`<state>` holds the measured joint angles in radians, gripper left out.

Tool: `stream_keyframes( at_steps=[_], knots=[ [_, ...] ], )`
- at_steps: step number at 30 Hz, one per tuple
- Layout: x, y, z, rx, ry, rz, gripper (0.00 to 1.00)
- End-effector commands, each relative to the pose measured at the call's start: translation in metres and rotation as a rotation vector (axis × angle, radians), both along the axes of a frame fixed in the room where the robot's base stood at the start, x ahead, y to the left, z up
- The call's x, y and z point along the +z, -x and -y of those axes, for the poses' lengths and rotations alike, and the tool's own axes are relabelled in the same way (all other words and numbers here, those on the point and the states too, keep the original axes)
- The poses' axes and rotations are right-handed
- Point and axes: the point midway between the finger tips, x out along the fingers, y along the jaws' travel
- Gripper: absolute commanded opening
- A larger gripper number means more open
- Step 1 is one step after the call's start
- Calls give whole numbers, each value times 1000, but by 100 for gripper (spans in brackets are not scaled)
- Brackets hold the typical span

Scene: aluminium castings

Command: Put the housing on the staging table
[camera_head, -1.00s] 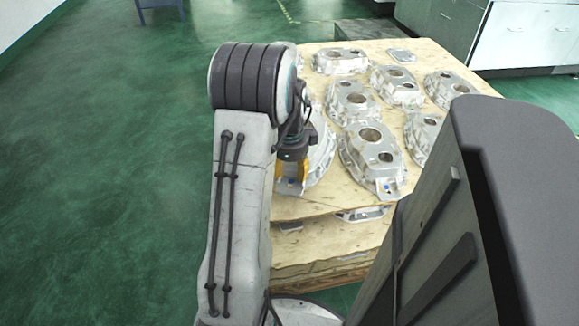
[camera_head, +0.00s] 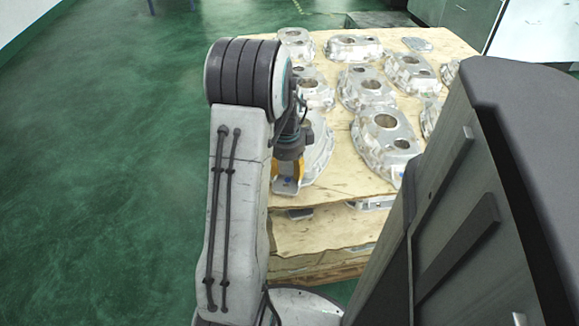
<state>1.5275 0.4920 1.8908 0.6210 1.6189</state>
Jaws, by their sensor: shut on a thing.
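My gripper (camera_head: 287,172), with orange fingers, is shut on the near flange of a silver aluminium housing (camera_head: 319,155). My arm hides the left part of this housing. It shows over the near left edge of the wooden pallet stack (camera_head: 335,192); I cannot tell how far it is above the board. Dark blue legs (camera_head: 151,6) of a piece of furniture show at the top left edge. I cannot tell whether that is the staging table, as its top is out of view.
Several similar housings stand on the board, the closest (camera_head: 384,140) just right of the held one. A lower board (camera_head: 320,232) lies beneath. Green floor (camera_head: 100,170) is clear on the left. Grey cabinets (camera_head: 465,25) stand at the back right. My own column blocks the right.

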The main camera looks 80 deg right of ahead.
Motion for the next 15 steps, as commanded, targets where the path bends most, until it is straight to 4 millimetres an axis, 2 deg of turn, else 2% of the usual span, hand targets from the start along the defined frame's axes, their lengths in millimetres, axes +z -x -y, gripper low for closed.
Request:
stream_keyframes(
  at_steps=[8, 9, 15],
  knots=[
    [0, -1, 1, -2, 6, 1, 10],
    [-4, -1, -2, -2, -7, 0, 51],
    [-3, -1, -2, -2, -6, 0, 68]
  ],
)
